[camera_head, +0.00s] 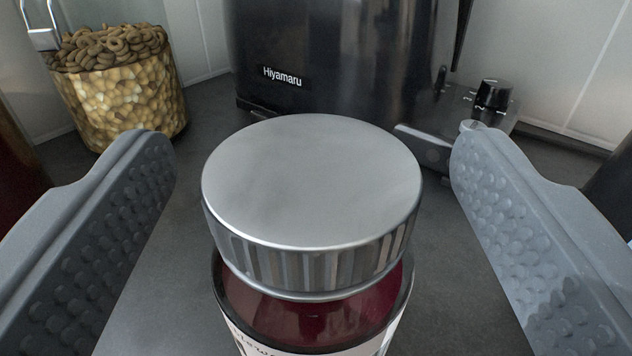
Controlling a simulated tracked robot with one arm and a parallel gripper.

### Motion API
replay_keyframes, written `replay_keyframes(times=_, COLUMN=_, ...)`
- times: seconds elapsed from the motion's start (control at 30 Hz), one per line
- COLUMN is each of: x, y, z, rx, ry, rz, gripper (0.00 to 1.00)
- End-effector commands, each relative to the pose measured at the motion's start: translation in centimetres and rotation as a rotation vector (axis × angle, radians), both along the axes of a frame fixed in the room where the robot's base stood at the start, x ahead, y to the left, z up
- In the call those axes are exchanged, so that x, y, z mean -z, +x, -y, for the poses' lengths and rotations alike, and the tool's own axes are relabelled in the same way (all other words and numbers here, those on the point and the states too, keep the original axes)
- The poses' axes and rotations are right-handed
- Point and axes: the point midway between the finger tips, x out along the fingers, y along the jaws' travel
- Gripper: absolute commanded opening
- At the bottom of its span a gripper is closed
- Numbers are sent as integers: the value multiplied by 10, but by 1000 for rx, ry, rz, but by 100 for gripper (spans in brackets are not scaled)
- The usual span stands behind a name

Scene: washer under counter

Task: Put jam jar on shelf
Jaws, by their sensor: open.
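The jam jar (312,200) stands upright on the dark counter, with a silver ribbed lid, dark red contents and a white label partly cut off by the bottom edge. My gripper (312,148) is open, with one grey studded finger on each side of the jar. Clear gaps show between the fingers and the lid, so neither finger seems to touch it. The lower part of the jar is out of view. No shelf can be made out.
A black Hiyamaru appliance (330,60) with a knob (493,94) stands behind the jar. A dark red object (18,165) is at the left edge, a dark one (612,190) at the right. Tiled wall behind.

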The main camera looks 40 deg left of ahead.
Motion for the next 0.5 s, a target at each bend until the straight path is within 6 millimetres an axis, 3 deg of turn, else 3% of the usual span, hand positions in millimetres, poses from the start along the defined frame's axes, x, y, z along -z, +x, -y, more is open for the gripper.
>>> replay_keyframes(times=0.5, x=0, y=-63, z=45, rx=1, ry=-2, rz=-3, gripper=75)
